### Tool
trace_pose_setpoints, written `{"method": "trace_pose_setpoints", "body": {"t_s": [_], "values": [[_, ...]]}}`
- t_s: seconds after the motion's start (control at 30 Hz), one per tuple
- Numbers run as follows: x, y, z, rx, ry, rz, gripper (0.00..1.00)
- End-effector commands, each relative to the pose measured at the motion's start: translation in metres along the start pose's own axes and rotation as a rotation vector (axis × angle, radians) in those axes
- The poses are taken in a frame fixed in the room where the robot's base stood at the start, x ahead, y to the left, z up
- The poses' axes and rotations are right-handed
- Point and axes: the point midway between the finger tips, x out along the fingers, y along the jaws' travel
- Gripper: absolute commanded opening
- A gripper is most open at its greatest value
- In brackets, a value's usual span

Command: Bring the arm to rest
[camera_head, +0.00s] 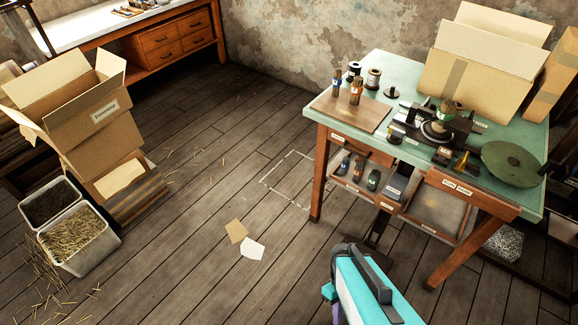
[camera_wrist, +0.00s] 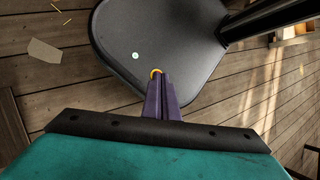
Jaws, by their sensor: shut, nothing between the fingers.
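My gripper (camera_wrist: 158,78) shows in the wrist view with its two purple fingers together and nothing between them. A small yellow ring shows at the fingertips. The fingers point down over the dark rounded plate of my own base, beside a black column. In the head view my teal arm (camera_head: 368,288) is at the bottom, right of centre, in front of the workbench (camera_head: 406,68) and apart from it in the picture. The fingertips are not clearly visible there.
The workbench carries a small press (camera_head: 437,127), spools, a green disc (camera_head: 512,163) and cardboard boxes (camera_head: 482,65). At left stand an open carton (camera_head: 85,118) and straw-filled bin (camera_head: 78,240). Paper sheets (camera_head: 252,248) lie on the floor. The middle floor is mostly clear.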

Motion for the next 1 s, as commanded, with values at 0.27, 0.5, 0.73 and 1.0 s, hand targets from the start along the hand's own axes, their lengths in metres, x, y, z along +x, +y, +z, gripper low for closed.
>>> {"method": "trace_pose_setpoints", "body": {"t_s": [0.27,0.5,0.73,1.0], "values": [[-0.002,0.003,-0.003,0.331,0.042,0.022,0.0],[-0.002,0.007,-0.009,0.565,0.07,0.026,0.0],[-0.002,0.01,-0.007,0.637,0.072,0.024,0.0],[-0.002,0.009,-0.007,0.636,0.072,0.024,0.0]]}}
